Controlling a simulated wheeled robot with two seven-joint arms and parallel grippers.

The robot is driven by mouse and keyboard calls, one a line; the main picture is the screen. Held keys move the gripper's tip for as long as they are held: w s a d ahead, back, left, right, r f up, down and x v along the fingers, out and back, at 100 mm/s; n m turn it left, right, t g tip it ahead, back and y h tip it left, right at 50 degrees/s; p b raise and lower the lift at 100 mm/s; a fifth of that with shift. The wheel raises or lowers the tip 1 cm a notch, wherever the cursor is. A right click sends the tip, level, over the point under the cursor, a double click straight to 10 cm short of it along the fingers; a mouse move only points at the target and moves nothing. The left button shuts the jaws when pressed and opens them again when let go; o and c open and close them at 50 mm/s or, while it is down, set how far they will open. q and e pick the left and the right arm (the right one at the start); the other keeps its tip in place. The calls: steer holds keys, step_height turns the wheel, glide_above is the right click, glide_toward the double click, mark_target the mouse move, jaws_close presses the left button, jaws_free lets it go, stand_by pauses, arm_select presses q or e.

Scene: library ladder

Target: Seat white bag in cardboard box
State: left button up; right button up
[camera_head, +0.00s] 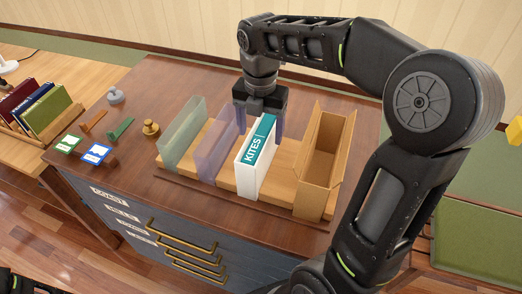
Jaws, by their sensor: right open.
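A white case (246,181) holds a teal book (260,143) lettered KITES and stands upright on the wooden rack; I see nothing that looks clearly like a bag. The open cardboard box (312,198) stands to its right, its top flaps up, and I cannot see its bottom. My right gripper (261,128) points down at the top of the teal book, its open fingers to the left and right of it. The book and case hide part of the fingers, and I cannot tell whether they touch. My left gripper is not in view.
Two translucent dividers, greenish (182,134) and purple (217,152), stand left of the white case. A brass weight (151,129), a green stamp (119,129) and small cards lie further left on the dark cabinet top (165,85). A book holder stands at far left.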

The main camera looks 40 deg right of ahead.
steer(key=shift+f, duration=0.1)
step_height(320, 180, down, 5)
steer(key=shift+s+p, duration=0.15)
steer(key=shift+p, duration=0.45)
steer(key=c, duration=1.4)
steer(key=shift+c, duration=0.2)
step_height(320, 180, up, 10)
steer(key=shift+r+b, duration=0.1)
steer(key=shift+b, duration=0.4)
